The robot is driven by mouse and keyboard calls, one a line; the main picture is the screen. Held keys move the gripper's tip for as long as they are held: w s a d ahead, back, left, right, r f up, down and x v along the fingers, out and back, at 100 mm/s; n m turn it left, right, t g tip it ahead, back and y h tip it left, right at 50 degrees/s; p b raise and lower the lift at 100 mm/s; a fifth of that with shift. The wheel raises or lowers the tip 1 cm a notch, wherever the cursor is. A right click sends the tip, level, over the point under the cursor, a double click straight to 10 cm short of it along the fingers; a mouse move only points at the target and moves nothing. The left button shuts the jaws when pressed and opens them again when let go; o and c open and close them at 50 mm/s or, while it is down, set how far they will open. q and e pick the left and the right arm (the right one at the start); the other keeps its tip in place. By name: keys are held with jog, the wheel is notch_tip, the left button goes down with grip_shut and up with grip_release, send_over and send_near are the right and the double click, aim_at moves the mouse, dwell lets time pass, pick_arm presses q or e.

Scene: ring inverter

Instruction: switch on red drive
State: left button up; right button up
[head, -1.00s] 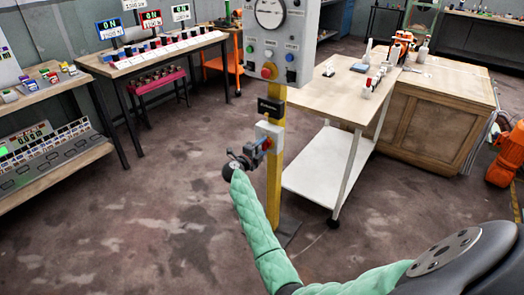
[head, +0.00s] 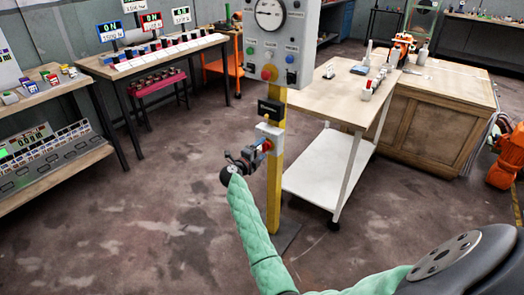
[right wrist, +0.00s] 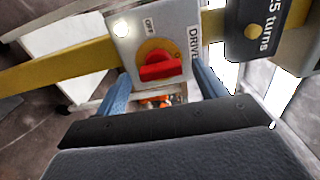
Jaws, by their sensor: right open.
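The red drive switch is a red bar knob on a round yellow base, on a light grey box (head: 270,131) fixed to a yellow post. In the right wrist view the red knob (right wrist: 161,71) lies roughly crosswise, with "OFF" and part of "DRIVE" printed on the box's face (right wrist: 183,22). My right gripper (head: 262,147) is at the front of the box. Its blue fingers (right wrist: 163,80) are open, one on each side of the knob; whether they touch it I cannot tell. My left gripper is not in view.
A grey panel (head: 270,48) with a gauge and buttons sits above on the yellow post (head: 274,190). A black box (head: 271,110) is just above the switch box. A white-shelved cart (head: 325,165) stands right behind. Benches line the left. The floor at left is open.

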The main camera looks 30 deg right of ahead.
pick_arm(q)
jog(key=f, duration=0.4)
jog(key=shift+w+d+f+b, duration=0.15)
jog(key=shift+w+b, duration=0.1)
jog(key=shift+b, duration=0.1)
pick_arm(e)
jog(key=v, duration=0.6)
jog(key=shift+a, duration=0.3)
jog(key=shift+s, duration=0.1)
